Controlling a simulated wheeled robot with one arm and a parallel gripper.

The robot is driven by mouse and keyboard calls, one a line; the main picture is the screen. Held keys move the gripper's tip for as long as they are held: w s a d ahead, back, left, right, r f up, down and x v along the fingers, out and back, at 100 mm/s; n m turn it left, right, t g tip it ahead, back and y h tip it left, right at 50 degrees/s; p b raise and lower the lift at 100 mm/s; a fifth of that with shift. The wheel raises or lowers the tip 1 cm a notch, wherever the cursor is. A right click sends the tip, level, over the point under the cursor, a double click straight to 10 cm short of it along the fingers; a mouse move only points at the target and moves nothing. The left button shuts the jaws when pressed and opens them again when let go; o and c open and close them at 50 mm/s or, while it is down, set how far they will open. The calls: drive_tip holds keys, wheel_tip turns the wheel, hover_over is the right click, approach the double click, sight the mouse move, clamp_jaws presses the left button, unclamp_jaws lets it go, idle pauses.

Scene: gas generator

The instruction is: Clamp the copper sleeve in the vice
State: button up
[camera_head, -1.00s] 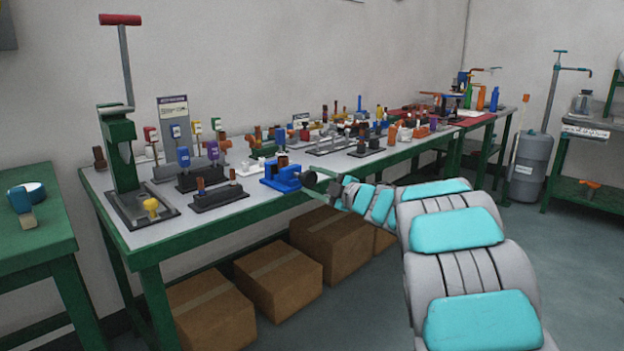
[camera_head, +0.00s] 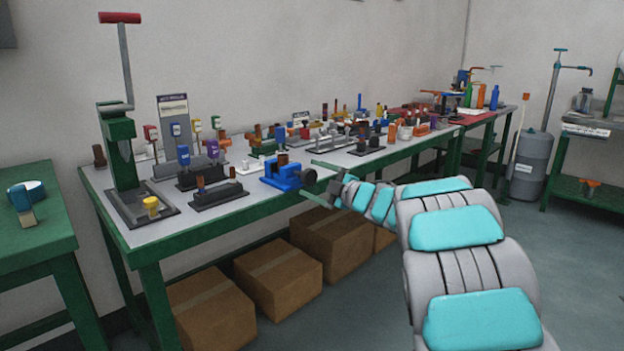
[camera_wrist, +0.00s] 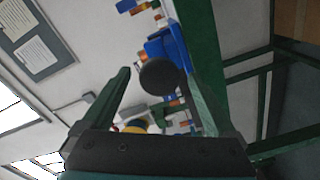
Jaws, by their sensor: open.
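The blue vice (camera_head: 280,178) stands at the front edge of the workbench. A copper-brown piece, apparently the copper sleeve (camera_head: 282,159), sits upright at its jaws; whether the jaws press on it cannot be told. The vice's dark round knob (camera_head: 308,177) faces my gripper (camera_head: 310,180). My gripper is open, with one finger above the knob and one below. In the wrist view the knob (camera_wrist: 158,77) shows between the spread fingers of my gripper (camera_wrist: 158,74), with the blue vice (camera_wrist: 174,45) behind it. Contact with the knob is not visible.
The workbench (camera_head: 225,219) is crowded with small parts and fixtures behind and beside the vice. A green press (camera_head: 119,150) stands at its left end. Cardboard boxes (camera_head: 278,277) lie underneath. Open floor is at the right.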

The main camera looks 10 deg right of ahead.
drive_tip(key=shift+f+n+b, duration=0.2)
drive_tip(key=shift+n+b, duration=0.2)
drive_tip(key=shift+b, duration=0.5)
drive_tip(key=shift+n+b, duration=0.8)
drive_tip(key=shift+b, duration=0.4)
drive_tip(key=n+b, duration=0.2)
drive_tip(key=b, duration=0.1)
drive_tip(key=shift+n+b, duration=0.3)
drive_tip(key=shift+b, duration=0.3)
drive_tip(key=shift+r+n, duration=0.15)
drive_tip(key=shift+n, duration=0.15)
drive_tip(key=c, duration=1.4)
drive_tip(key=shift+r+m+p, duration=0.1)
drive_tip(key=shift+m+p, duration=0.5)
drive_tip(key=shift+p, duration=0.6)
